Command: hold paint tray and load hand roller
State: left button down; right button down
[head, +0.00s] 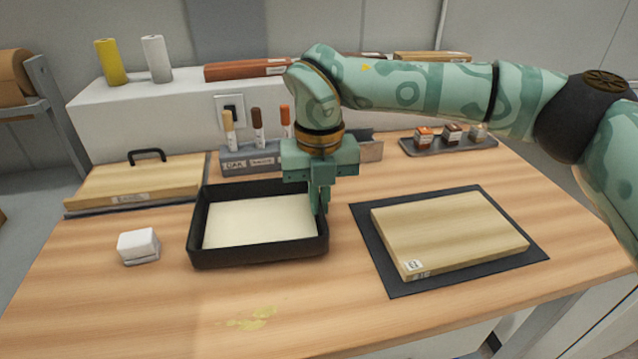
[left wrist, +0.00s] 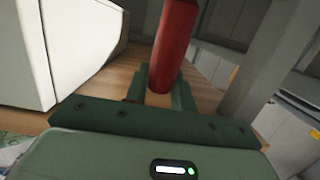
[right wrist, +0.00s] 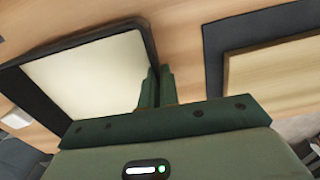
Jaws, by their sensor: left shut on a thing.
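The black paint tray (head: 257,261) stands on the wooden table, with a flat cream layer inside. It also shows in the right wrist view (right wrist: 84,38). My right gripper (head: 319,208) points down at the tray's right wall. In the right wrist view its fingers (right wrist: 160,88) are close together, with the wall running in between them. My left gripper (left wrist: 160,92) shows only in the left wrist view. It is shut on a red cylindrical handle (left wrist: 173,45). The handle's far end is out of view, so I cannot tell whether it is the hand roller.
A wooden board on a dark mat (head: 378,270) lies to the right of the tray. A white block (head: 138,244) stands at the left. A handled board (head: 138,184), a rack (head: 250,160) and a small-jar tray (head: 448,146) stand behind. The table's front is clear except for a yellowish stain.

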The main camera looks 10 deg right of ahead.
jog(key=shift+f, duration=0.55)
jog(key=shift+f, duration=0.35)
dwell(0.7)
jog(key=c, duration=1.6)
grip_release()
jog(key=shift+o, duration=0.2)
grip_shut()
